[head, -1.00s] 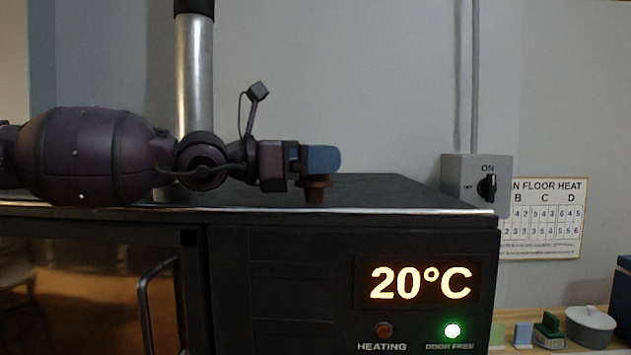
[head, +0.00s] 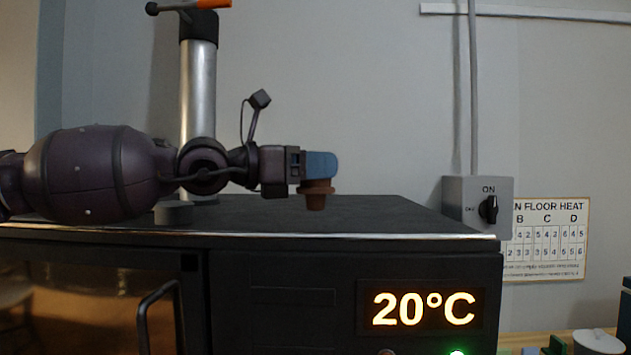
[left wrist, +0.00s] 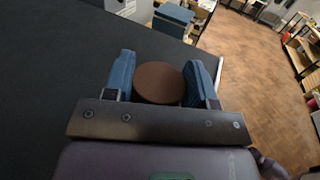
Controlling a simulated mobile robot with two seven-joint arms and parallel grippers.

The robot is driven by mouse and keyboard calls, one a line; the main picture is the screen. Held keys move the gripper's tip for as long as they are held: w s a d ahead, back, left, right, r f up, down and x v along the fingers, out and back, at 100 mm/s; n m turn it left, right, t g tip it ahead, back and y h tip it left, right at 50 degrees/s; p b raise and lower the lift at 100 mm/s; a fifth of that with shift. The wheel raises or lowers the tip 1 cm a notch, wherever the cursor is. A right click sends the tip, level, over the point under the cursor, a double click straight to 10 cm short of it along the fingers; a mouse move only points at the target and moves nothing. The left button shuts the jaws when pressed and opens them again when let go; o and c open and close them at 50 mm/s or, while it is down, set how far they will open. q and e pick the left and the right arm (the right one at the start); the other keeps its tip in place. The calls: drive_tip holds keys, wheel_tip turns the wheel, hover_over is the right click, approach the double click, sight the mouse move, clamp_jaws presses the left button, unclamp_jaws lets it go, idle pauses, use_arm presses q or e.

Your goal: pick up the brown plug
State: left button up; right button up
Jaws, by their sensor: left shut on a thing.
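The brown plug (head: 316,199) is held by my left gripper (head: 321,165) in the head view. Its wide brown head is at the blue fingers and its narrower end points down, above the black oven top (head: 385,214). In the left wrist view the round brown top of the plug (left wrist: 160,83) sits between the two blue fingers of my left gripper (left wrist: 162,80). The fingers are shut on it. My right gripper is in neither view.
A metal pipe (head: 198,95) rises behind my left arm. A low grey round piece (head: 174,212) is on the oven top below the arm. A grey switch box (head: 478,207) is on the wall to the right. The oven front shows a lit 20°C display (head: 423,308).

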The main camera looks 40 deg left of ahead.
use_arm(q)
drive_tip(key=r+b, duration=0.3)
drive_tip(key=shift+w, duration=0.35)
wheel_tip(320, 180, up, 2)
drive_tip(key=shift+r+b, duration=0.25)
drive_tip(key=shift+b, duration=0.85)
drive_tip(key=shift+s+r+b, duration=0.15)
drive_tip(key=shift+r+b, duration=0.15)
drive_tip(key=shift+r, duration=0.3)
drive_tip(key=shift+s+r, duration=0.2)
drive_tip(key=shift+r, duration=0.15)
